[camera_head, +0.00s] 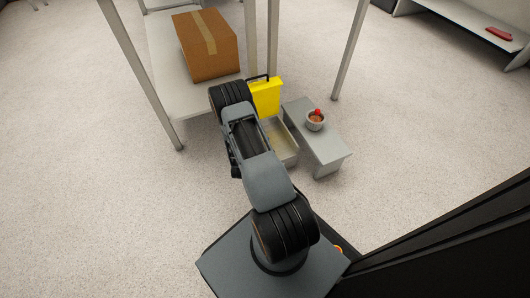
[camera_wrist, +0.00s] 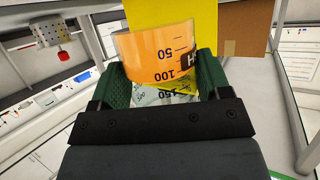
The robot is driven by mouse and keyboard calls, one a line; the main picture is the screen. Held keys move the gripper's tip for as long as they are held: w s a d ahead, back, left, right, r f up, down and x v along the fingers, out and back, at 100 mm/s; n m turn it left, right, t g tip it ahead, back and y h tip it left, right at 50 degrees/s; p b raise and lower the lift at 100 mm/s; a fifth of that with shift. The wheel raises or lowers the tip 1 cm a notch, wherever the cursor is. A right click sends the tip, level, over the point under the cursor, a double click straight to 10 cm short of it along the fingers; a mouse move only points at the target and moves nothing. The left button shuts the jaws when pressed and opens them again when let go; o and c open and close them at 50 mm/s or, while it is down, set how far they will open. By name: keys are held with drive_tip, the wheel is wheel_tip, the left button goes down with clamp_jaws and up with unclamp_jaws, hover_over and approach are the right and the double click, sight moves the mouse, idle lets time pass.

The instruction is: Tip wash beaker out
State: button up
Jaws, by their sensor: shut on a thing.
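The clear beaker (camera_wrist: 158,55) is between the green fingers of my gripper (camera_wrist: 161,78) in the wrist view, and they are shut on it. Orange liquid fills its upper part in the picture, to about the 100 mark. The scale numbers read upside down, and so does the surrounding scene. The clear part by the 150 mark lies nearer my gripper's body. In the camera_head view my arm hides the gripper and beaker. A grey open-topped basin (camera_head: 288,160) stands on the floor, just right of my arm there.
A yellow panel with a black handle (camera_head: 265,97) stands behind the basin. A low grey bench (camera_head: 325,150) to its right bears a small cup with a red item (camera_head: 315,122). A cardboard box (camera_head: 212,60) sits on a shelf at left.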

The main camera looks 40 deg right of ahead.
drive_tip(key=s+d+f+m+g+h+b, duration=0.3)
drive_tip(key=s+d+f, duration=0.5)
drive_tip(key=s+f, duration=0.3)
drive_tip(key=f+m+g+b, duration=0.1)
drive_tip(key=m+g, duration=0.1)
drive_tip(key=g, duration=0.1)
drive_tip(key=shift+s+d+f+m+b, duration=0.25)
drive_tip(key=shift+d+f+m+b, duration=0.05)
drive_tip(key=shift+m, duration=0.1)
drive_tip(key=shift+r, duration=0.1)
drive_tip(key=w+r+n+g+p, duration=0.1)
drive_tip(key=w+r+n+g, duration=0.1)
drive_tip(key=w+r+n+g+y+p, duration=0.1)
drive_tip(key=w+n+g, duration=0.1)
drive_tip(key=n, duration=0.1)
drive_tip(key=shift+w+d+r+p, duration=0.15)
drive_tip(key=shift+w+r+p, duration=0.05)
drive_tip(key=shift+r+p, duration=0.15)
drive_tip(key=shift+r+n+g+p, duration=0.5)
drive_tip(key=shift+r+n+g, duration=0.45)
drive_tip(key=shift+g, duration=0.25)
idle(0.9)
